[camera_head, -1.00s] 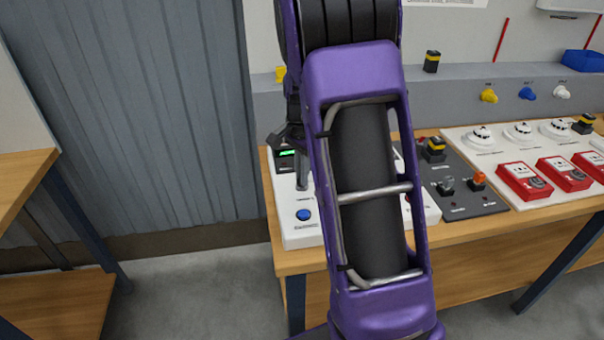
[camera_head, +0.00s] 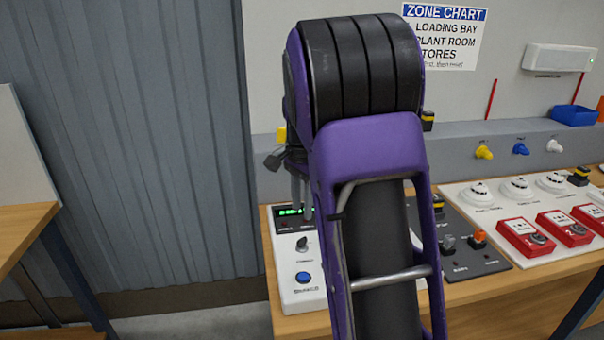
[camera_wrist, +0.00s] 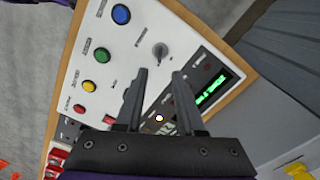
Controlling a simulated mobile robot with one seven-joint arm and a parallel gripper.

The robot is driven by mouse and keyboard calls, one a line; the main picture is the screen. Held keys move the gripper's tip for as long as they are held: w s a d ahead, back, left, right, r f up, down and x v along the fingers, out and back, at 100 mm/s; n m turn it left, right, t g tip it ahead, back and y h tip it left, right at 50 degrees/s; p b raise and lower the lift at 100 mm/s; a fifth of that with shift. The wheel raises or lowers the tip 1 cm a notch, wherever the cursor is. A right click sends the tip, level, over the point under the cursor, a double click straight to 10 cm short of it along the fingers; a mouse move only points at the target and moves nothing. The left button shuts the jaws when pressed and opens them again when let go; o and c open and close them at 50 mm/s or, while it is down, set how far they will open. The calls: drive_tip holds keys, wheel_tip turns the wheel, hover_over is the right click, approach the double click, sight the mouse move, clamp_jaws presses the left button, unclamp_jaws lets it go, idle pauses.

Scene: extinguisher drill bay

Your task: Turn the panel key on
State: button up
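The panel key (camera_head: 302,244) is a small grey key switch on the white control panel (camera_head: 292,262), above the blue button. In the wrist view the key (camera_wrist: 160,52) shows just beyond my fingertips, roughly between their lines. My gripper (camera_wrist: 160,73) is open, its two dark fingers apart with nothing between them. In the head view my gripper (camera_head: 301,205) is partly hidden behind my arm, above the key and near the green-lit display (camera_head: 291,212). The gripper looks apart from the key. The right part of the panel is hidden by my arm.
The panel carries blue (camera_wrist: 121,14), green (camera_wrist: 103,54), yellow (camera_wrist: 91,86) and red buttons beside the key. A dark switch panel (camera_head: 487,263) and red call points (camera_head: 526,237) stand to the right on the wooden bench. Grey corrugated wall lies left.

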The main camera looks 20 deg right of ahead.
wheel_tip(320, 180, up, 8)
drive_tip(key=shift+p, duration=0.35)
drive_tip(key=shift+r, duration=0.1)
